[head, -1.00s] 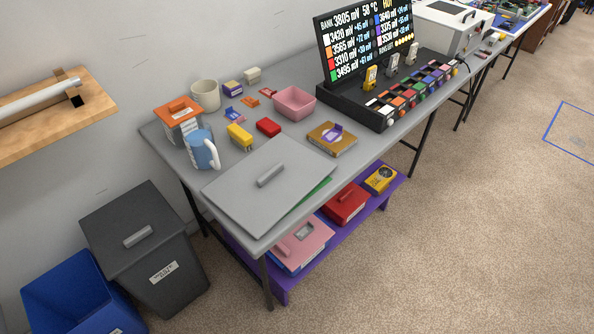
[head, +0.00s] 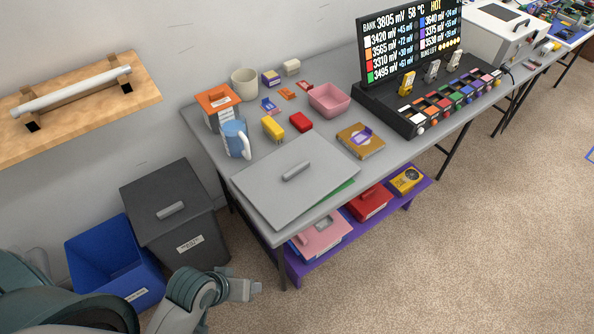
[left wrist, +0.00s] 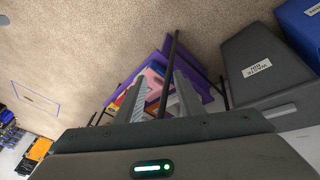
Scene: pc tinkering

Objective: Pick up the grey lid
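A dark-grey bin (head: 195,235) on the floor also has a grey top (head: 168,198) with a bar handle. My left gripper (head: 252,288) is low beside the table's near leg, right of the bin, touching neither lid. In the left wrist view its two fingers (left wrist: 158,88) are apart with nothing seen held. My right gripper is out of view.
A blue bin (head: 115,265) stands left of the dark bin. A purple shelf (head: 320,262) under the table holds pink and red lidded boxes. A blue mug (head: 235,138), a pink bowl (head: 329,99) and small blocks stand behind the lid. Carpet on the right is clear.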

